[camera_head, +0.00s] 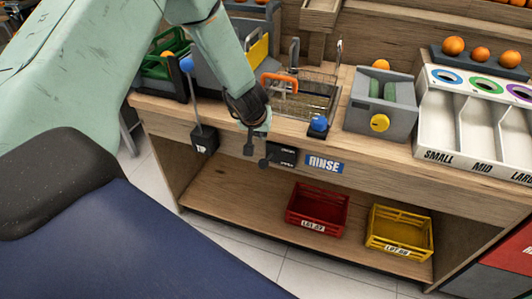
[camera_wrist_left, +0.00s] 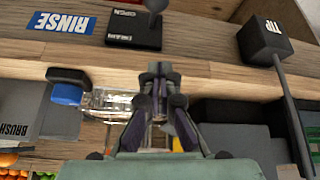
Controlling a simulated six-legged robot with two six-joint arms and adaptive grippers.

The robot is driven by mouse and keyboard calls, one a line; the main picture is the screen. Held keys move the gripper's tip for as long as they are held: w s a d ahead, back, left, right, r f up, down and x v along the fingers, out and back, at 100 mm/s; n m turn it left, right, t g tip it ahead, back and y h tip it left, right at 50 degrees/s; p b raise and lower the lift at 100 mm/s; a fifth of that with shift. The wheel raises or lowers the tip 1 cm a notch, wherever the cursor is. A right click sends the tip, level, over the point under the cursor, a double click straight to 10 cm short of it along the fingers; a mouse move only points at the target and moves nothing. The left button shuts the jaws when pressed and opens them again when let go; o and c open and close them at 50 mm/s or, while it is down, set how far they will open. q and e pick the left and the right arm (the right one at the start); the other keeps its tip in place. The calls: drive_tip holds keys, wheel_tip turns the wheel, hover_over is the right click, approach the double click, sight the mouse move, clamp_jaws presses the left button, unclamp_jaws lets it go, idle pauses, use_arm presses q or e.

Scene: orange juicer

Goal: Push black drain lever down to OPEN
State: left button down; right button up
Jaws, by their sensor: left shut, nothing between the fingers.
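The black drain lever (camera_head: 265,162) sticks out at the left end of its dark label plate (camera_head: 284,155) on the front edge of the wooden counter. In the left wrist view the lever (camera_wrist_left: 155,6) is cut off by the top edge, beside the plate (camera_wrist_left: 133,32), whose lettering appears upside down. My left gripper (camera_head: 249,149) is shut and empty, just above and slightly left of the lever in the head view. In the wrist view its fingertips (camera_wrist_left: 160,68) point toward the plate with a visible gap. My right gripper is not in view.
A blue RINSE label (camera_head: 324,164) and blue button (camera_head: 319,123) are right of the plate. The TIP box (camera_head: 204,139) with its upright blue-knobbed lever is left. A wire basket (camera_head: 305,95) sits in the sink behind. Red (camera_head: 317,209) and yellow (camera_head: 399,233) crates stand below.

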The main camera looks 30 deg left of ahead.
use_arm(q)
drive_tip(key=b+x, duration=0.1)
drive_tip(key=x, duration=0.9)
drive_tip(key=shift+w+f, duration=0.2)
drive_tip(key=shift+d+b, duration=0.2)
drive_tip(key=shift+b, duration=0.35)
drive_tip(key=s+b, duration=0.1)
drive_tip(key=s+d+b, duration=0.1)
drive_tip(key=s+b, duration=0.1)
drive_tip(key=b, duration=0.1)
drive_tip(key=shift+s+d+f, duration=0.25)
drive_tip(key=shift+f, duration=0.05)
drive_tip(key=shift+s, duration=0.1)
